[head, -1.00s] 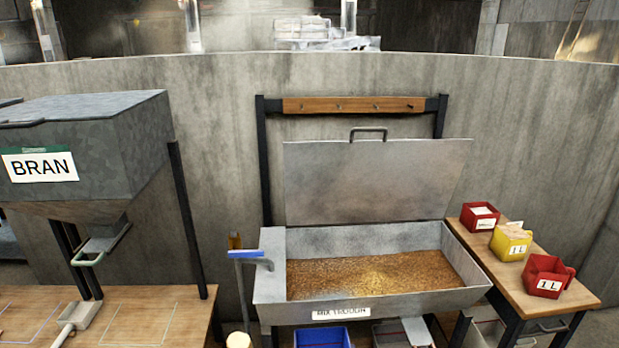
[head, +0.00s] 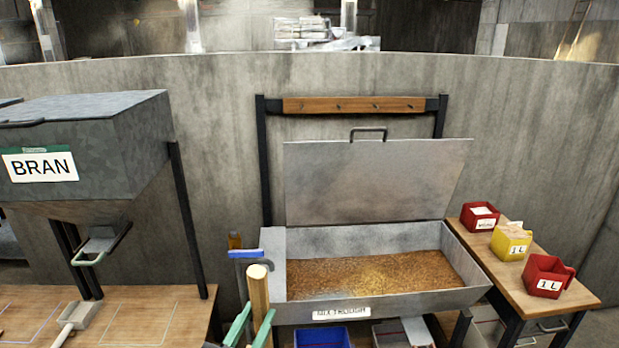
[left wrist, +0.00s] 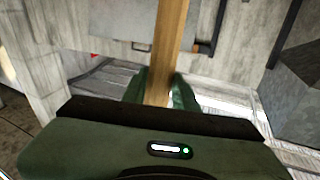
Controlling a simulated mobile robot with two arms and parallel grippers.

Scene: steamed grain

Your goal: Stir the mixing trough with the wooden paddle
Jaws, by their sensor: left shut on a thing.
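The mixing trough (head: 420,302) stands open with its lid (head: 375,180) raised behind it. Brown grain (head: 375,272) covers its floor. My left gripper (head: 251,325) is at the lower edge of the head view, in front of the trough's left end, with its green fingers shut around the wooden paddle (head: 259,291). The paddle's shaft is nearly upright, its round end on top; its lower part is out of the head view. In the left wrist view the shaft (left wrist: 167,40) runs between the fingers of my left gripper (left wrist: 165,92). My right gripper is not in view.
Red and yellow scoops (head: 511,241) sit on a side table (head: 515,283) at the right. The bran hopper (head: 120,140) stands over a wooden table (head: 140,310) at the left. A blue-topped tool (head: 246,254) stands by the trough's left end. A blue bin (head: 322,338) is under the trough.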

